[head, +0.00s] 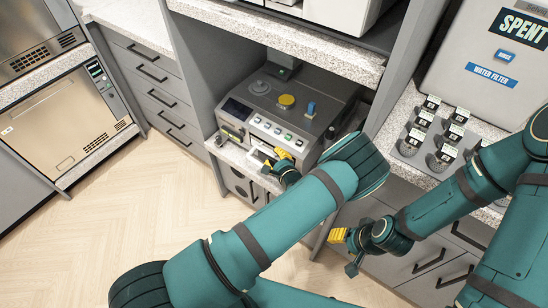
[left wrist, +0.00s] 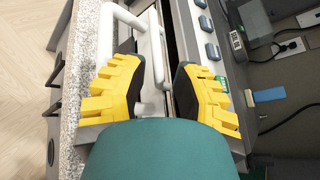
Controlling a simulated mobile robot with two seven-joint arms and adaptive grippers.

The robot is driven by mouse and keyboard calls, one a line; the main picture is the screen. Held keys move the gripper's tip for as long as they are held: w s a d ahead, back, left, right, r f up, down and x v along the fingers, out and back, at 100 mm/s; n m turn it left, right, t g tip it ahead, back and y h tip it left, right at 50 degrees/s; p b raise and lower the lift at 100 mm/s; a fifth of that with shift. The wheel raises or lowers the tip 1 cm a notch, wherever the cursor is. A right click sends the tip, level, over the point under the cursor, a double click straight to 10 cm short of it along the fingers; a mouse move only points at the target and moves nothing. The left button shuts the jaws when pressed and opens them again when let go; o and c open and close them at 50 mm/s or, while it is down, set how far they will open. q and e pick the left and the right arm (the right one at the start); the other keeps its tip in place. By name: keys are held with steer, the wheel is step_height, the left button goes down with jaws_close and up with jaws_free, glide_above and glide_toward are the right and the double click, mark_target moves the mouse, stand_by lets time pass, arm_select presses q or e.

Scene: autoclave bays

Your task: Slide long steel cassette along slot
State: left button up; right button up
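My left gripper (head: 279,158) is at the front of the grey bench machine (head: 285,105), low by its front slot. In the left wrist view its yellow fingers (left wrist: 155,85) are apart, with a small pale knob or post between them. A pale, flat, long piece (left wrist: 147,45), which looks like the steel cassette, lies along the machine's front just beyond the fingertips. I cannot tell whether a finger touches it. In the head view my arm and gripper hide most of it. My right gripper (head: 341,236) is by the drawers, away from the machine; its finger gap is unclear.
A white tubular handle (left wrist: 105,40) stands beside the left finger. A speckled counter edge (left wrist: 78,70) runs along the machine's front. On the right counter are several labelled jars (head: 438,135) and a container marked SPENT (head: 490,65). Open floor (head: 150,210) lies to the left.

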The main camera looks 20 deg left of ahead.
arm_select(q)
jaws_close()
steer(key=shift+s, duration=0.1)
